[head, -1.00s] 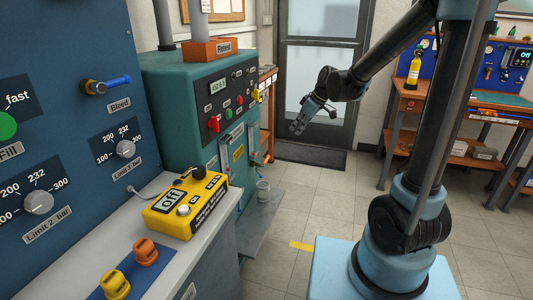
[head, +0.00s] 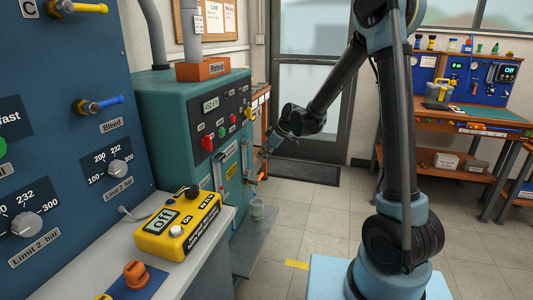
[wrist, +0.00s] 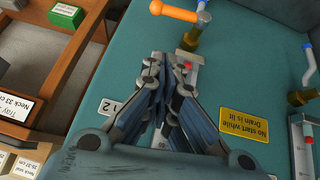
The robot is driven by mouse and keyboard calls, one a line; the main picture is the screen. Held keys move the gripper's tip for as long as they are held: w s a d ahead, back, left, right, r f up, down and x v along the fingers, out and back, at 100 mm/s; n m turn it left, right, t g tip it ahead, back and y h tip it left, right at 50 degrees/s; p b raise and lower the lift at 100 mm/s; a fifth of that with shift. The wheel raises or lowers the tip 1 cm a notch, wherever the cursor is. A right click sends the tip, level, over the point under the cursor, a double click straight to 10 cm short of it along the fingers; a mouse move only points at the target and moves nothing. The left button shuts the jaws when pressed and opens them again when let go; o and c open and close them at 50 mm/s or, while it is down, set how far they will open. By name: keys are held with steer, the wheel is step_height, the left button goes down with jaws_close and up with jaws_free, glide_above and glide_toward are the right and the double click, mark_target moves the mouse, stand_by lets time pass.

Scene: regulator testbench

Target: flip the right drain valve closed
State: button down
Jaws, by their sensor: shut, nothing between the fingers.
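Two drain valves show on the teal machine's side in the wrist view, where the lettering appears upside down. One has an orange lever (wrist: 178,12) on a brass body (wrist: 190,39), with the lever crosswise to the body, pointing left. The other has a blue lever (wrist: 309,58), partly cut off at the right edge. My gripper (wrist: 167,62) is shut and empty, its fingertips a little below the orange valve in the picture and apart from its lever. It hides part of a plate with a red mark. In the head view my gripper (head: 266,152) is beside the machine's front.
A yellow label (wrist: 243,124) and a "2" label (wrist: 109,107) are on the teal machine (head: 190,100). A wooden shelf (wrist: 85,75) stands close at left in the wrist view. A yellow control box (head: 178,227) sits on the grey bench.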

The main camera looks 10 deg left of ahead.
glide_above(260, 178)
steer(key=w, duration=0.2)
steer(key=f, duration=0.4)
steer(key=a+f, duration=0.1)
steer(key=f, duration=0.1)
steer(key=shift+s, duration=0.25)
steer(key=shift+w+d+f, duration=0.1)
steer(key=shift+d+f, duration=0.05)
steer(key=shift+f, duration=0.35)
steer(key=shift+d+f, duration=0.15)
steer(key=shift+f, duration=0.3)
steer(key=shift+a, duration=0.2)
